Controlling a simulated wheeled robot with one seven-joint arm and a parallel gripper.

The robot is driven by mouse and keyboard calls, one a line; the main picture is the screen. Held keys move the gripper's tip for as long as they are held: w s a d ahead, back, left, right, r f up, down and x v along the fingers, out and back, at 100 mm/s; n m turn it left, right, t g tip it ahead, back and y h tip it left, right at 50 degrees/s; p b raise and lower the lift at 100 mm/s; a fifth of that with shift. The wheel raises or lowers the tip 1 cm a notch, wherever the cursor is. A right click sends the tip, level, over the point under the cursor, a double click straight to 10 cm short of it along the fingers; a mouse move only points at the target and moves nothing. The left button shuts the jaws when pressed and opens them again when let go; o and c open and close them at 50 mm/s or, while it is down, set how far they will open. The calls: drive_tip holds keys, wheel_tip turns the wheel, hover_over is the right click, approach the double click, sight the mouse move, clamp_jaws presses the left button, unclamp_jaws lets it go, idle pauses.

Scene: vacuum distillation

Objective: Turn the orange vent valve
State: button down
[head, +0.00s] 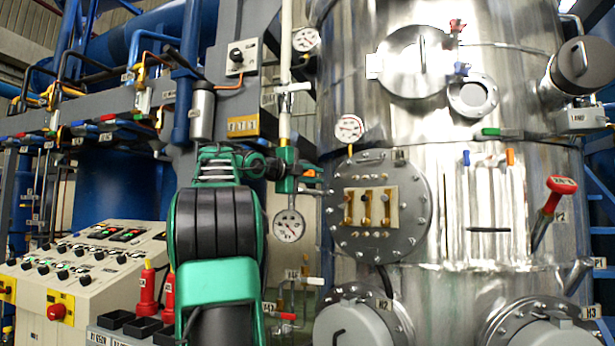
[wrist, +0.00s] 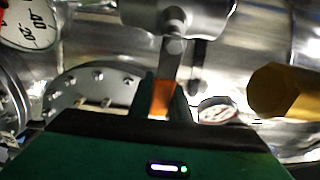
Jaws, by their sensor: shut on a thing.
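The orange vent valve handle (wrist: 162,98) shows in the wrist view as a flat orange piece below a metal lever stem and a round metal fitting. My gripper (wrist: 163,92) has its two dark fingers on either side of the orange piece, shut on it. In the head view my gripper (head: 316,178) is seen from behind, left of the round flanged plate on the steel vessel. A small orange patch of the handle (head: 309,173) shows there. My green and black arm hides much of the area around it.
The steel vessel (head: 465,210) fills the right side. A pressure gauge (head: 289,226) is close below my gripper and another (head: 348,128) is above right. A red-handled lever (head: 560,186) sticks out at the right. A control panel (head: 90,262) stands at the lower left.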

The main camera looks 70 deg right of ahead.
drive_tip(key=shift+w+f, duration=0.15)
drive_tip(key=shift+f, duration=0.15)
drive_tip(key=c, duration=1.6)
unclamp_jaws()
drive_tip(key=shift+c, duration=0.2)
drive_tip(key=shift+r, duration=0.15)
drive_tip(key=v, duration=1.1)
